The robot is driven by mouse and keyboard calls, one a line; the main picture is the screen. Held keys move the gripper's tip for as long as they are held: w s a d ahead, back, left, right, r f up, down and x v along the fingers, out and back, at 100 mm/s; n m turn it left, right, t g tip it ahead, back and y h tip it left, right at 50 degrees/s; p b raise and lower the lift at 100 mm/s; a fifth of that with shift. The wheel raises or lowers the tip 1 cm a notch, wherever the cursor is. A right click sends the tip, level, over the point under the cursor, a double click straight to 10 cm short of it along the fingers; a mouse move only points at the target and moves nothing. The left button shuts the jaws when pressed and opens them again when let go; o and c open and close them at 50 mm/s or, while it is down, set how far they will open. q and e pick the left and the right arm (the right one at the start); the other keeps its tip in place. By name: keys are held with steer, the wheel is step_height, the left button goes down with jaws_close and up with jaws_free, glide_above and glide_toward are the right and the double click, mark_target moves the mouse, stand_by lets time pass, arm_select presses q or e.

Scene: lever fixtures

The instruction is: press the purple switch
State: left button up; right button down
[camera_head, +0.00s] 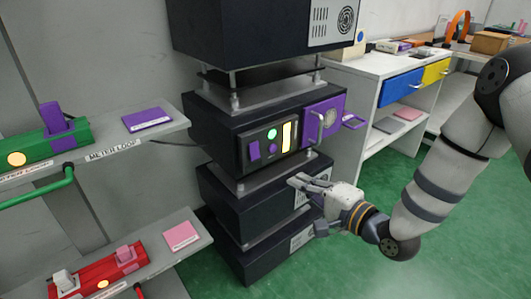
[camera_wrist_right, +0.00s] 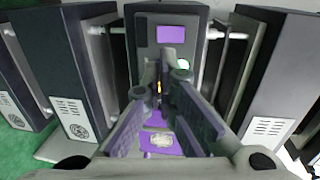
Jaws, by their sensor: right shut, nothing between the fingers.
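A purple rectangular switch (camera_head: 255,150) sits on the left of the dark front panel of a rack unit (camera_head: 215,137). It also shows in the right wrist view, at the top (camera_wrist_right: 171,34). My right gripper (camera_head: 294,181) is shut and empty, below and in front of this panel, apart from the switch. In the right wrist view its fingers (camera_wrist_right: 165,82) point toward the panel and hide part of it. My left gripper is out of view.
A purple plate with a handle (camera_head: 315,125) is at the panel's right. On the left, shelves hold a green fixture with a purple lever (camera_head: 55,118) and a red fixture (camera_head: 102,275). A white cabinet (camera_head: 350,85) stands at the right.

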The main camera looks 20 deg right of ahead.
mark_target(256, 155)
steer(key=shift+w+r, duration=0.15)
steer(key=shift+r, duration=0.15)
steer(key=b+x, duration=0.2)
steer(key=x, duration=1.2)
steer(key=shift+r, duration=0.1)
